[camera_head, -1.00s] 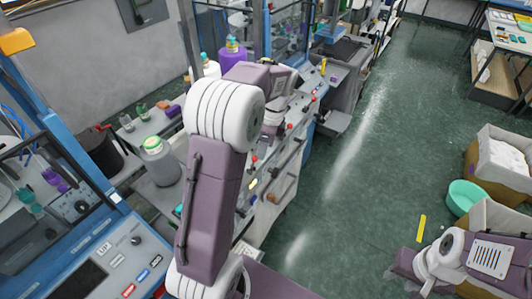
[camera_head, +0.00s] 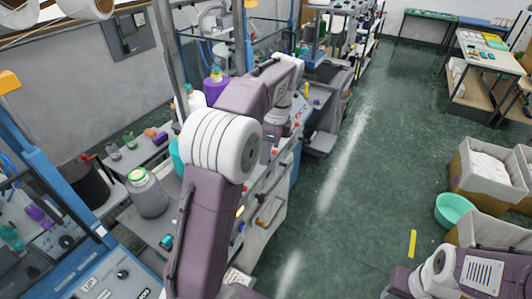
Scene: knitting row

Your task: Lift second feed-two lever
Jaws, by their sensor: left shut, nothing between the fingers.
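The grey machine panel (camera_head: 283,185) in the middle carries several small levers and knobs along its front. Red knobs (camera_head: 298,115) show on its upper part, and a lower orange-brown handle (camera_head: 262,222) sticks out. I cannot tell which one is the second feed-two lever; part of the panel is behind my arm. My left arm reaches up from the bottom and bends down at the wrist. My left gripper (camera_head: 268,156) is small and partly hidden beside the panel's upper levers, shut and empty. Whether it touches a lever is unclear. My right arm shows at bottom right, its gripper out of view.
A blue-framed machine (camera_head: 90,245) stands at the left. A grey jar (camera_head: 147,195) and a purple bottle (camera_head: 215,90) stand near my arm. A teal basin (camera_head: 453,209) and lined boxes (camera_head: 488,170) are at the right. The green floor (camera_head: 355,190) between is clear.

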